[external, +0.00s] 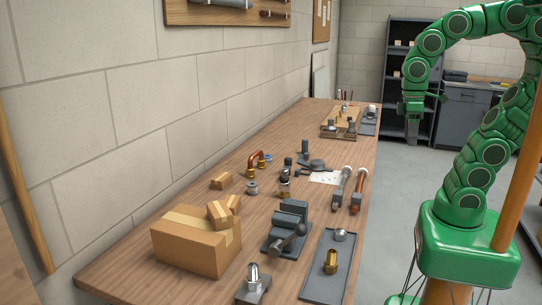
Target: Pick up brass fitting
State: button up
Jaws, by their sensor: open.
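A brass fitting (331,263) stands upright on a flat grey tray (318,288) at the near right part of the wooden bench. Other brass-coloured pieces also show: one at the foot of a copper elbow (265,158), and a dark-topped brass piece (285,188) near mid-bench. My gripper (413,118) hangs at the upper right, beyond the bench's right edge and well away from the fitting on the tray. It is open and holds nothing that I can see; its fingertips are small and hard to make out.
A cardboard box (195,245) with smaller boxes on top stands at the near left. A grey vise (287,228) stands left of the tray. Two pipe wrenches (357,190) lie near the right edge. A dark shelf (400,75) stands behind.

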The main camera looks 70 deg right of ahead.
jog(key=w+a+r+n+t+y, duration=0.1)
jog(key=w+a+r+t+y, duration=0.1)
jog(key=w+a, duration=0.5)
jog(key=w+a+r+n+t+y, duration=0.2)
jog(key=w+a, duration=0.2)
jog(key=a, duration=0.6)
notch_tip(320, 180, up, 8)
jog(key=t+y, duration=0.4)
jog(key=y, duration=0.1)
send_over(326, 261)
jog(key=w, duration=0.1)
jog(key=w+a+r+m+t, duration=0.2)
jog(key=w+a+m+t, duration=0.1)
jog(key=a, duration=0.3)
notch_tip(326, 261, down, 7)
jog(key=s+a+m+t+h, duration=0.2)
jog(key=m+t+h, duration=0.1)
jog(key=h, duration=0.3)
jog(key=s+d+f+h, duration=0.6)
jog(key=s+f+h, duration=0.1)
jog(key=s, duration=0.2)
jog(key=shift+m, duration=0.4)
notch_tip(326, 261, down, 22)
jog(key=shift+w+f, duration=0.1)
jog(key=shift+w, duration=0.05)
jog(key=shift+d+f+x, duration=0.15)
jog(key=shift+x, duration=1.8)
jog(key=shift+d+f+x, duration=0.1)
jog(key=shift+x, duration=1.8)
